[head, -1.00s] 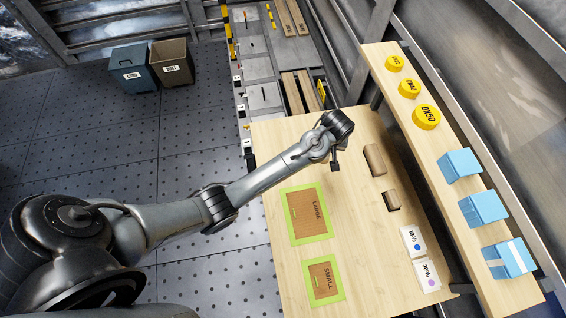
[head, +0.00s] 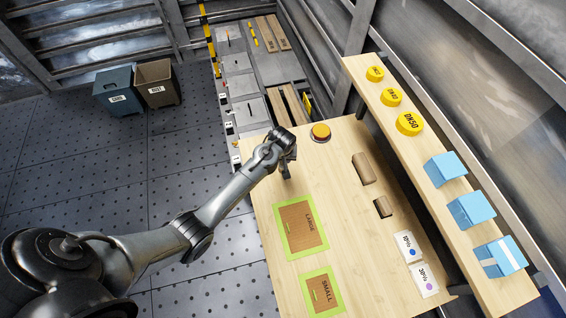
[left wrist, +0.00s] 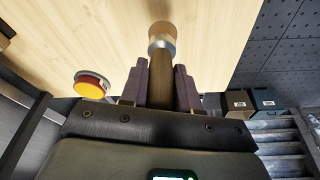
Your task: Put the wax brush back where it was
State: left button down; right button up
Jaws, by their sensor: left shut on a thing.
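My left gripper (head: 286,168) is over the far left part of the wooden table (head: 345,215) in the head view. In the left wrist view its two dark fingers (left wrist: 160,85) are shut on the brown handle of the wax brush (left wrist: 161,42). The brush's metal collar and pale tip point away from the gripper, toward the table surface. Whether the tip touches the table is not clear. In the head view the brush is too small and dark to make out. My right gripper is not in view.
A round orange-and-red tin-like thing (head: 320,132) sits near the table's far edge; it also shows in the left wrist view (left wrist: 91,85). Two brown blocks (head: 363,168) (head: 383,207), LARGE (head: 302,225) and SMALL (head: 322,293) mats and two white cards lie on the table. A shelf (head: 440,205) runs along the right.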

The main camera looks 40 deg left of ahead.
pick_arm(q)
jog(key=shift+f, duration=1.85)
jog(key=shift+f, duration=0.15)
jog(key=c, duration=0.8)
grip_release()
jog(key=p+v, duration=0.1)
jog(key=v, duration=1.1)
jog(key=s+d+r+m, duration=0.1)
jog(key=s+d+m, duration=0.2)
jog(key=s, duration=0.5)
jog(key=s+d+r+m+h, duration=0.1)
jog(key=s+d+r+m, duration=0.1)
jog(key=s, duration=0.7)
jog(key=s+d+r+m+t+h, duration=0.1)
jog(key=s+d+r+m, duration=0.1)
jog(key=s+d+m, duration=0.2)
jog(key=shift+s+d+r+m, duration=0.1)
jog(key=shift+s+d, duration=0.25)
jog(key=shift+s, duration=0.45)
jog(key=shift+s+d+f+m, duration=0.1)
jog(key=shift+s+d, duration=0.3)
jog(key=shift+s, duration=0.35)
jog(key=shift+s+d+r+m, duration=0.1)
jog(key=shift+s+d, duration=0.25)
jog(key=shift+s, duration=0.45)
